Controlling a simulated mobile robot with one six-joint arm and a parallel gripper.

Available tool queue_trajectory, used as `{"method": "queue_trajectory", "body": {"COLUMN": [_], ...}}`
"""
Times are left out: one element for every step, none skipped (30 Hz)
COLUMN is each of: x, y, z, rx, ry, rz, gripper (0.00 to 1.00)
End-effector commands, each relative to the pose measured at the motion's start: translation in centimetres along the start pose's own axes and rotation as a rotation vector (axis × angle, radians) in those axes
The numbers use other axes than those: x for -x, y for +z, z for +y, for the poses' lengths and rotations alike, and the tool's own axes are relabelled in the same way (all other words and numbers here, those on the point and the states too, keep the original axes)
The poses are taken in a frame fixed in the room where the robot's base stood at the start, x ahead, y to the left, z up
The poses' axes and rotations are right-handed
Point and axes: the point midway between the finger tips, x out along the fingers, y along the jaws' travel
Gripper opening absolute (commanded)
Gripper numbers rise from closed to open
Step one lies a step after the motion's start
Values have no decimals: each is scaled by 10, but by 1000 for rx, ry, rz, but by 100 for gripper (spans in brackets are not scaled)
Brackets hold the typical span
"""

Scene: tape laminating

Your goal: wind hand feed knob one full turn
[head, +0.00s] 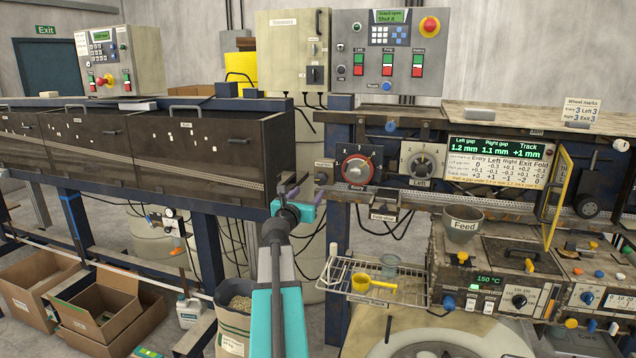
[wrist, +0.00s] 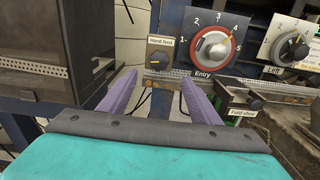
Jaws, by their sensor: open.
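The hand feed knob (wrist: 158,61) is a small dark round knob with an orange pointer mark, on a plate under a "Hand feed" label. In the head view, the "Hand feed" label (head: 324,163) is small beside the blue post, and the knob is too small to make out clearly. My gripper (head: 307,189) is open and empty in front of it. In the wrist view, its two purple fingers (wrist: 158,82) point forward, one to either side of the knob and short of it. I see no contact.
The red Entry dial (wrist: 212,48) is just right of the knob, with the grey Left dial (head: 419,164) beyond. A dark cabinet (wrist: 68,50) stands close on the left. The Fold shoe bracket (wrist: 246,108) juts out lower right. A drying rack (head: 375,282) lies below.

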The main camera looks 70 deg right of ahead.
Motion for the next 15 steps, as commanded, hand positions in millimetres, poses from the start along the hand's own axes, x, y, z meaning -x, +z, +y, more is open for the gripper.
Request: {"method": "queue_trajectory", "body": {"x": [0,0,0,0,-1,-1,-2,-3,-5,-6,-8,-10,-12,-14,-18], "y": [0,0,0,0,0,0,0,0,0,0,0,0,0,0,1], "z": [0,0,0,0,0,0,0,0,0,0,0,0,0,0,0], "rx": [0,0,0,0,0,0,0,0,0,0,0,0,0,1,1], "ry": [0,0,0,0,0,0,0,0,0,0,0,0,0,-1,-1], "rz": [0,0,0,0,0,0,0,0,1,1,1,1,1,1,1], "gripper": [57,57,57,57,57,57,57,57,57,57,57,57,57,57,57]}}
